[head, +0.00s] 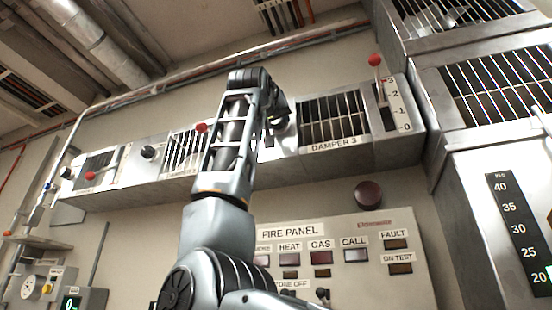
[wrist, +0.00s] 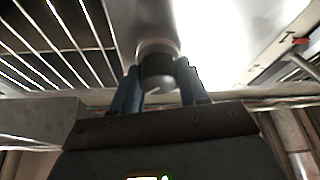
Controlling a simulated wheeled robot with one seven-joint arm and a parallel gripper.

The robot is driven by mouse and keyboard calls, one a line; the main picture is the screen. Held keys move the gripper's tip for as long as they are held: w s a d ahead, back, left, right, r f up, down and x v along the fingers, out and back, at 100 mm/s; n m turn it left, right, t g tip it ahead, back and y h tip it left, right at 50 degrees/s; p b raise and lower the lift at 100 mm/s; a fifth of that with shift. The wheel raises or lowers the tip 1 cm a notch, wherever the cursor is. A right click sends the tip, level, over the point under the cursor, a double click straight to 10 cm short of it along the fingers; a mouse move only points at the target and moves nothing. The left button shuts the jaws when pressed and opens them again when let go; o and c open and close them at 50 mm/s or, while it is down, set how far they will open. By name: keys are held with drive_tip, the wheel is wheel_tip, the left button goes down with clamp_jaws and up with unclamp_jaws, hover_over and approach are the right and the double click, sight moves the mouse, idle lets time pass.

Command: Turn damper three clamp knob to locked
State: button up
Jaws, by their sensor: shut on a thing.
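The dark round clamp knob (wrist: 158,70) sits on a pale metal plate beside a grille in the wrist view. My gripper (wrist: 160,88) has one blue-grey finger on each side of it and is shut on it. Any mark on the knob showing its position is not readable. In the head view my arm reaches up to the damper row, just left of the DAMPER 3 label (head: 334,145) and its grille (head: 333,118).
More dampers with red-tipped levers (head: 201,128) and another dark knob (head: 148,152) line the wall to the left. The FIRE PANEL (head: 345,235) is below, with a red dome (head: 368,194) above it. Metal cabinets (head: 490,100) stand at right.

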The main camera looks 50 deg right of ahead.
drive_tip(key=shift+n, duration=0.3)
drive_tip(key=n+t+y, duration=0.1)
drive_tip(key=n, duration=0.1)
drive_tip(key=n+t+y, duration=0.1)
drive_tip(key=n, duration=0.2)
drive_tip(key=shift+p, duration=0.3)
drive_tip(key=n+y, duration=0.1)
drive_tip(key=n, duration=0.2)
drive_tip(key=n+t+y+p, duration=0.1)
drive_tip(key=n, duration=0.2)
drive_tip(key=shift+r+y, duration=0.1)
drive_tip(key=shift+y, duration=0.2)
drive_tip(key=n+y+p, duration=0.1)
drive_tip(key=n, duration=0.2)
drive_tip(key=n+y+p, duration=0.1)
drive_tip(key=n, duration=0.1)
drive_tip(key=shift+n, duration=0.4)
drive_tip(key=shift+n+g+y+p, duration=0.4)
drive_tip(key=shift+n+y+p, duration=0.15)
drive_tip(key=shift+n, duration=1.05)
drive_tip(key=shift+a, duration=0.1)
drive_tip(key=o, duration=1)
drive_tip(key=shift+f, duration=0.2)
